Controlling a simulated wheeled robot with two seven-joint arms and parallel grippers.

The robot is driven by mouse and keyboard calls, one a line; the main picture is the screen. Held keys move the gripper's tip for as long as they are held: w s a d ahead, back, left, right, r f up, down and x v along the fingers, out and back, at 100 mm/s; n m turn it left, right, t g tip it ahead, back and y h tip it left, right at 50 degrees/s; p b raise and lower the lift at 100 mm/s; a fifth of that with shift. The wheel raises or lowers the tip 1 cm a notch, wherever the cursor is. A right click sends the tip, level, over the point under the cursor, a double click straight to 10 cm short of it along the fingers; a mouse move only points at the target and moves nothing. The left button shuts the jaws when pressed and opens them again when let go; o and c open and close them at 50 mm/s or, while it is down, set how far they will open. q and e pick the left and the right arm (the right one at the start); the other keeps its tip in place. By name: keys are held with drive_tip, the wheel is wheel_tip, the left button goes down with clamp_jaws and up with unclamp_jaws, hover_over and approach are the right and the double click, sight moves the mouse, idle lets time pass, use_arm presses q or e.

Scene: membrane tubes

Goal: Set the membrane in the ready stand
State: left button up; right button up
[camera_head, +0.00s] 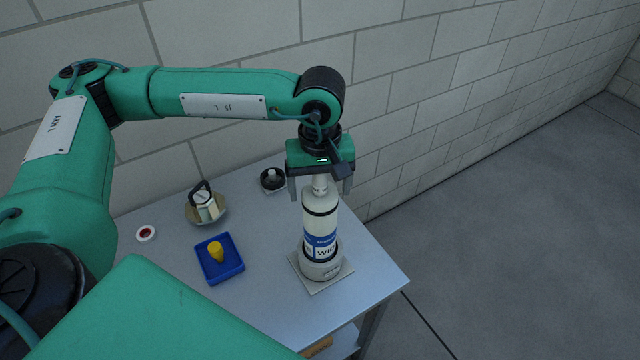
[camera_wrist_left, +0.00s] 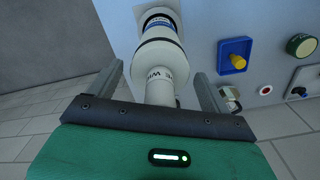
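The membrane (camera_head: 321,222) is a white tube with a blue label band and a narrow neck on top. It stands upright in a round white stand (camera_head: 321,270) on a square plate at the table's right side. My left gripper (camera_head: 320,196) is above it, pointing down, with its fingers wide apart on either side of the neck. In the left wrist view the membrane (camera_wrist_left: 160,60) runs between the fingers, with a visible gap on each side. How fully the tube sits in the stand cannot be told. My right gripper is not in view.
The grey table (camera_head: 265,315) also holds a blue tray (camera_head: 225,278) with a yellow piece (camera_head: 216,252), a red-and-white button (camera_head: 146,233), a round fixture with a black handle (camera_head: 205,205) and a small black round item (camera_head: 272,180). A brick wall stands behind.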

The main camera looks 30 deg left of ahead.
use_arm(q)
drive_tip(key=shift+r, duration=0.15)
drive_tip(key=shift+r+p, duration=0.15)
drive_tip(key=shift+p, duration=0.15)
wheel_tip(320, 180, up, 10)
drive_tip(key=b, duration=0.4)
drive_tip(key=shift+r, duration=0.25)
drive_tip(key=shift+r+b, duration=0.35)
drive_tip(key=shift+r, duration=0.3)
